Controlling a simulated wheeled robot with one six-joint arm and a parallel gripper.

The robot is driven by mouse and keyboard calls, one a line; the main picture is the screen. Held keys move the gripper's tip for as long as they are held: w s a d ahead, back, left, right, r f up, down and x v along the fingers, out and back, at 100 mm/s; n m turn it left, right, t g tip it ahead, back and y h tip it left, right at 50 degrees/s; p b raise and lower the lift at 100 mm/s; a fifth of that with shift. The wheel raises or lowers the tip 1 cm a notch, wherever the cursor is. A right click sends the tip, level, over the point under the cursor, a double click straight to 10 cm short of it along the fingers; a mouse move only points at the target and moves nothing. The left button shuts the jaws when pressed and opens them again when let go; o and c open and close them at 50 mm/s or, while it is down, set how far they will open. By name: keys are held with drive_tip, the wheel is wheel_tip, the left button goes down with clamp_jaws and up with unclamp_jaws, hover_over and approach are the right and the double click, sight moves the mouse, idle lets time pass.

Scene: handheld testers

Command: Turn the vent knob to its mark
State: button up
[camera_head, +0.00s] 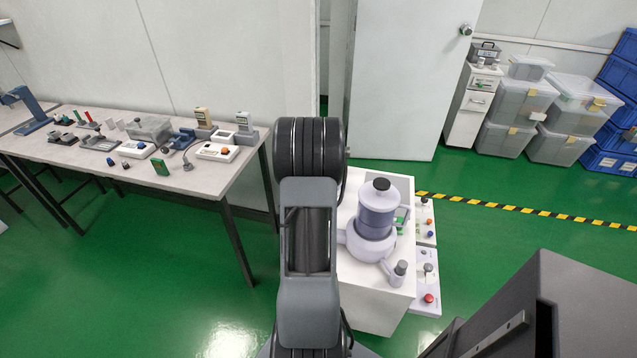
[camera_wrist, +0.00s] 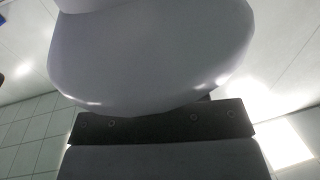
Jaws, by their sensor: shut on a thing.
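In the wrist view a large smooth pale lavender rounded body (camera_wrist: 150,55) fills the upper middle. My gripper (camera_wrist: 160,122) shows there as a dark bar with screws, close against that body, and is shut on the vent knob. The knob and its mark cannot be made out.
A white panel with a red button (camera_head: 428,298) and coloured knobs runs along the cabinet's right side. A table (camera_head: 88,150) with many small testers stands left. Clear boxes (camera_head: 522,100) are stacked at the back right. Green floor is free between.

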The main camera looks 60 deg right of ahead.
drive_tip(key=n+t+y+b, duration=0.1)
drive_tip(key=t, duration=0.1)
drive_tip(key=n+t+y+b, duration=0.2)
drive_tip(key=shift+s+f, duration=0.15)
drive_tip(key=shift+n+t+y+b, duration=0.5)
drive_tip(key=shift+n+t+y, duration=1.25)
drive_tip(key=shift+y, duration=0.25)
drive_tip(key=shift+r, duration=0.25)
drive_tip(key=o, duration=0.9)
drive_tip(key=shift+n+y, duration=0.25)
drive_tip(key=shift+y, duration=0.05)
drive_tip(key=v, duration=1.3)
drive_tip(key=shift+s+a, duration=0.2)
drive_tip(key=shift+f, duration=0.1)
